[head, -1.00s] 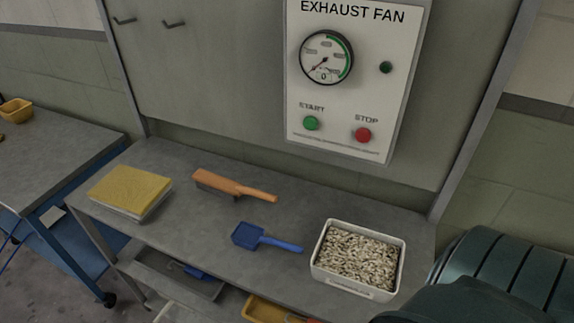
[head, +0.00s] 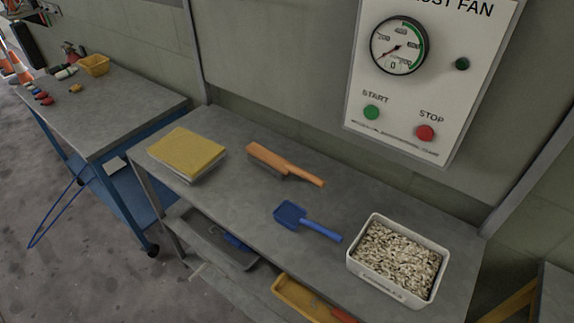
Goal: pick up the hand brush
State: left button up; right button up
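The hand brush (head: 285,165) has an orange-brown wooden back and handle with dark bristles below. It lies on the grey bench top (head: 240,200), toward the back, with its handle pointing right and toward the front. It lies between the yellow stack on the left and the blue scoop. Nothing touches it. Neither of my grippers shows in the head view.
A blue scoop (head: 290,214) lies in front of the brush. A white bin of pale granules (head: 364,272) stands at the right. A yellow-topped stack (head: 187,153) lies at the left. The exhaust fan panel (head: 405,137) rises behind. A blue cart (head: 110,150) stands at left.

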aim_at(274, 164)
jog(key=j+z, duration=0.1)
jog(key=z, duration=0.95)
jog(key=j+z, duration=0.45)
jog(key=k+j+z, duration=0.15)
jog(key=j+z, duration=0.25)
jog(key=k+j+z, duration=0.15)
jog(key=j+z, duration=0.3)
jog(key=k+j, duration=0.2)
jog(key=j, duration=0.15)
jog(key=k+j+z, duration=0.1)
jog(key=j, duration=0.3)
jog(key=k+j, duration=0.3)
jog(key=k+j+z, duration=0.1)
jog(key=j, duration=0.3)
jog(key=k, duration=0.1)
